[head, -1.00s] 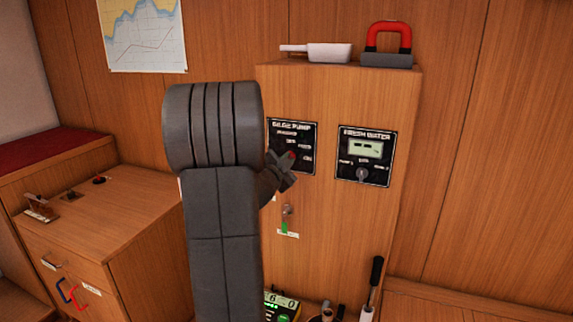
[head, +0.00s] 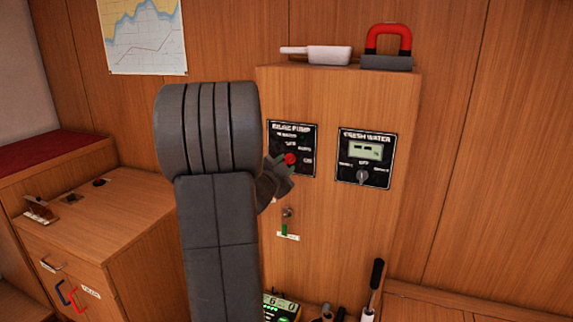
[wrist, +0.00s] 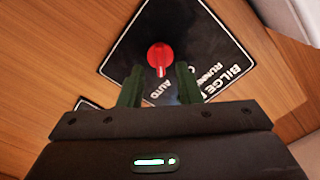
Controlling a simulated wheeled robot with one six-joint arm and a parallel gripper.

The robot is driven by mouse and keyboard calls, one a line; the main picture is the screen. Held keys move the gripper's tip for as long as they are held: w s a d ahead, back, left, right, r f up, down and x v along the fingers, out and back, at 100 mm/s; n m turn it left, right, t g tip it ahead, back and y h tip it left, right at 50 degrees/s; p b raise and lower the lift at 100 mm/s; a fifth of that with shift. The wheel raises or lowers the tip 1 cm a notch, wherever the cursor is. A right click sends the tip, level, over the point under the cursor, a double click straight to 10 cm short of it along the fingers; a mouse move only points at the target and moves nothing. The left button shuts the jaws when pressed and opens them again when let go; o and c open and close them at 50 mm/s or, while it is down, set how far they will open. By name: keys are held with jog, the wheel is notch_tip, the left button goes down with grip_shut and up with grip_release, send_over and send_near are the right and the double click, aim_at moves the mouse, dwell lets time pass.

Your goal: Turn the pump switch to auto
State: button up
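The pump switch is a red knob (head: 290,160) on the black bilge pump panel (head: 309,130), on the front of the wooden cabinet. In the wrist view the red knob (wrist: 160,54) has its pointer aimed down the picture, towards the side with the AUTO label (wrist: 155,93). Some of the panel's lettering is hidden behind my fingers. My gripper (wrist: 159,80) is open, its two dark green fingers apart either side of the pointer's line. The fingertips are close to the knob; I cannot tell whether they touch it. In the head view my gripper (head: 276,172) is just below and left of the knob.
The fresh water panel (head: 367,158) with its grey knob is to the right. A small key switch with a green tag (head: 285,230) is below. A white scoop (head: 318,53) and a red-handled item (head: 388,46) stand on the cabinet top. Handled tools stand below.

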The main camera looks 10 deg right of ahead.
aim_at(289, 160)
jog(key=v, duration=1.1)
jog(key=shift+s+a, duration=0.25)
jog(key=shift+s, duration=0.05)
jog(key=x, duration=1.4)
jog(key=shift+s, duration=0.1)
